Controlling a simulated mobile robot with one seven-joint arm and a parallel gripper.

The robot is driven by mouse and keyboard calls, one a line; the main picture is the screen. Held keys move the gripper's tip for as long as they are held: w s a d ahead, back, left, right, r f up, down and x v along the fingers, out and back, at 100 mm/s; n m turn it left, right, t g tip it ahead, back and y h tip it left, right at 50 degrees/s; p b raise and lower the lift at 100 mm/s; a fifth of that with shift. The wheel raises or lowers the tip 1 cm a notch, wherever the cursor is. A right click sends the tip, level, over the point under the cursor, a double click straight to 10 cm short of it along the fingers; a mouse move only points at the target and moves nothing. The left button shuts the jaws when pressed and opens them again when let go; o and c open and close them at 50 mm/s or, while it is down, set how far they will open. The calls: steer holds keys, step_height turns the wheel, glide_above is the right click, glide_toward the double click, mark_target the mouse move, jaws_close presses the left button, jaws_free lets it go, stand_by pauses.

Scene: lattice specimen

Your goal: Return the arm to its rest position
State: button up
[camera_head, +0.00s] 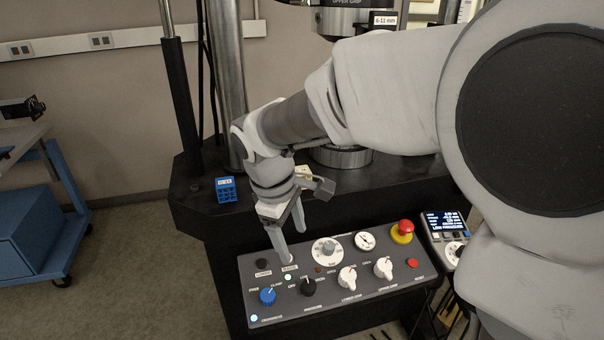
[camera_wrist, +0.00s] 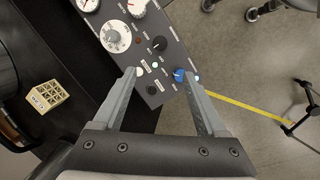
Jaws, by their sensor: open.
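My gripper (camera_head: 291,245) is open and empty, with its fingers pointing down over the upper left part of the grey control panel (camera_head: 300,310). In the wrist view my gripper (camera_wrist: 160,75) shows both fingers spread apart, with panel buttons between and near the tips. Whether a fingertip touches the panel cannot be told. My arm reaches across the head view from the right, bent down at the wrist. The blue knob (camera_head: 268,296) and a black knob (camera_head: 308,287) are close in front of the fingers.
A blue lattice block (camera_head: 226,189) sits on the black machine base left of my gripper. A cream lattice block (camera_wrist: 47,96) lies on the black surface in the wrist view. A steel column (camera_head: 228,80), round lower platen (camera_head: 341,156) and red stop button (camera_head: 403,230) are nearby.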

steer(key=s+d+r+m+t+y+p, duration=0.2)
steer(key=s+d+r+m+t+p, duration=0.1)
steer(key=s+d+r+m+p, duration=0.7)
steer(key=s+d+r+m, duration=0.3)
steer(key=s+d+r, duration=0.2)
steer(key=d+r, duration=0.1)
steer(key=shift+s+r+t, duration=0.4)
steer(key=shift+r, duration=0.1)
